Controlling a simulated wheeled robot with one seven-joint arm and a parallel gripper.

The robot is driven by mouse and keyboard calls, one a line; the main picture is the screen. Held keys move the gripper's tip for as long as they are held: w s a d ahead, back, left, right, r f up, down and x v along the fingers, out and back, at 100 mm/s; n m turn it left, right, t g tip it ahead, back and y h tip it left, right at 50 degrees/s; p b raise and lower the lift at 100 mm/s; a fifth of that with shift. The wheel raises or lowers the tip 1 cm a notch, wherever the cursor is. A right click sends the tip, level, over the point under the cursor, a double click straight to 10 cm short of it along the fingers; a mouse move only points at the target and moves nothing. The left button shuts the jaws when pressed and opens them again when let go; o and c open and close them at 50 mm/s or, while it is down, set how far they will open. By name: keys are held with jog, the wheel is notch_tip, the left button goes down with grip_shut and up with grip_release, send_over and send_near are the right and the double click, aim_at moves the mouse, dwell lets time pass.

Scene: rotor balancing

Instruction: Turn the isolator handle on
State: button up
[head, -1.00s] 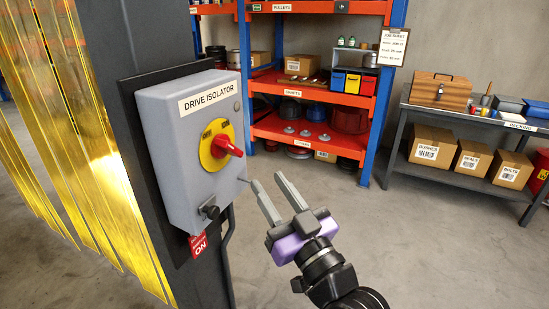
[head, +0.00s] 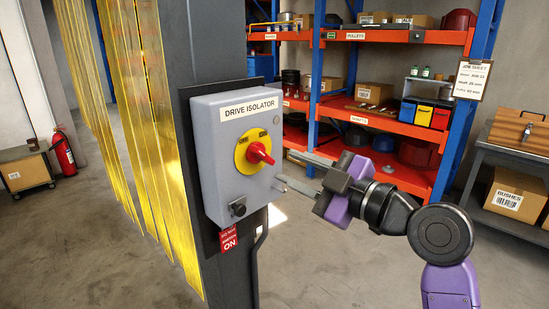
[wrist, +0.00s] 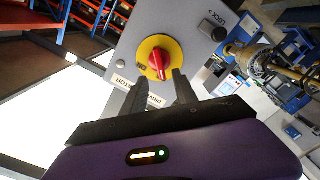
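The grey drive isolator box (head: 236,185) is mounted on a dark post. Its red handle (head: 262,154) sits on a yellow disc (head: 242,160) with dark lettering along the upper edge. My gripper (head: 290,167) is to the right of the handle, open, its two fingers pointing at the box front. In the wrist view, the red handle (wrist: 158,62) shows just beyond and between the open fingertips (wrist: 160,78), with the yellow disc (wrist: 147,46) behind it. The fingers look apart from the handle. The handle's exact setting is hard to read.
A black knob (head: 238,209) and a red tag (head: 229,238) are low on the box. Yellow strip curtains (head: 165,130) hang at left. An orange and blue shelf rack (head: 395,125) stands behind. Open floor (head: 350,265) lies in front of it.

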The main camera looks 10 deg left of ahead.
aim_at(266, 156)
jog(key=p+x, duration=0.1)
jog(key=x, duration=0.6)
jog(key=shift+a, duration=0.15)
grip_shut()
